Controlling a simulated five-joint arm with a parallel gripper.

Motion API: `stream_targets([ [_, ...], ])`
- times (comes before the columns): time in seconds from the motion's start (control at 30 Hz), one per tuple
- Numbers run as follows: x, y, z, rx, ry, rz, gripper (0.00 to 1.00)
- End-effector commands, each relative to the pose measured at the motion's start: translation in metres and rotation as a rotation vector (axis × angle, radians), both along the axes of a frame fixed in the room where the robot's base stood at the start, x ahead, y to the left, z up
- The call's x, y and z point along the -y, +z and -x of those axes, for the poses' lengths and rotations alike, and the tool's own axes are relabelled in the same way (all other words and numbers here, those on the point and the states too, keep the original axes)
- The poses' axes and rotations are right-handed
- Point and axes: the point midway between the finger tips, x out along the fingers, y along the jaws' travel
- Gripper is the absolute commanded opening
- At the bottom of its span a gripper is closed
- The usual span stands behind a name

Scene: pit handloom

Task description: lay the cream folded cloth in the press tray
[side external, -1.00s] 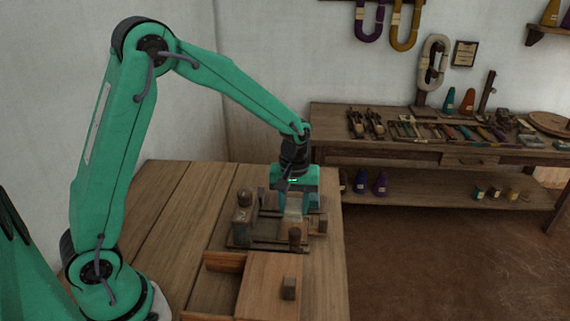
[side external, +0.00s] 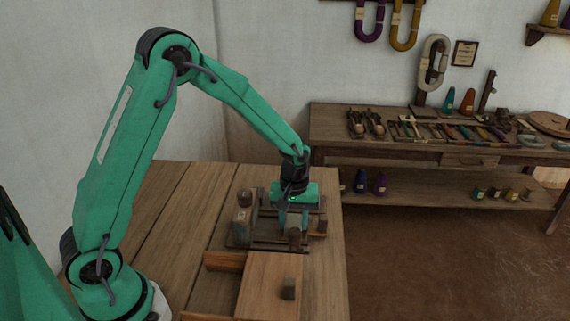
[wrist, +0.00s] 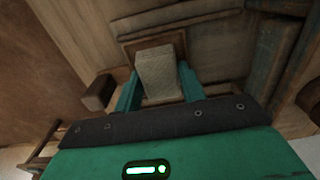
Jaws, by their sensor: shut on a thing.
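The cream folded cloth (wrist: 158,72) is a pale, greyish block between the two green fingers of my gripper (wrist: 158,84) in the wrist view. My gripper (side external: 292,222) is shut on the cloth. In the side view the fingers point down into the wooden press (side external: 240,241), and the cloth is mostly hidden behind them. In the wrist view a brown wooden rim (wrist: 150,40) shows just beyond the cloth, seemingly the press tray's. Whether the cloth touches the tray floor I cannot tell.
Wooden posts (side external: 244,215) and (side external: 295,238) stand close on either side of my gripper. A tool bench (side external: 400,150) stands behind at right.

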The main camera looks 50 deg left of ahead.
Motion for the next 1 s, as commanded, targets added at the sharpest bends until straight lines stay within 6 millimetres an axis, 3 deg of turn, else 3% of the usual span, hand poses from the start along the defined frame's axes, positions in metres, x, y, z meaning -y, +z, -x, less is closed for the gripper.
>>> stream_targets([
  [0.2,0.000,-0.003,0.000,-0.001,0.000,0.000,0.18],
  [0.23,0.000,-0.003,0.000,-0.001,0.000,0.000,0.42],
  [0.33,0.000,-0.003,0.000,0.000,0.000,0.000,0.60],
  [0.77,0.000,-0.002,0.000,0.000,0.000,0.000,0.62],
  [1.0,0.000,0.009,0.000,0.001,0.000,0.001,0.62],
])
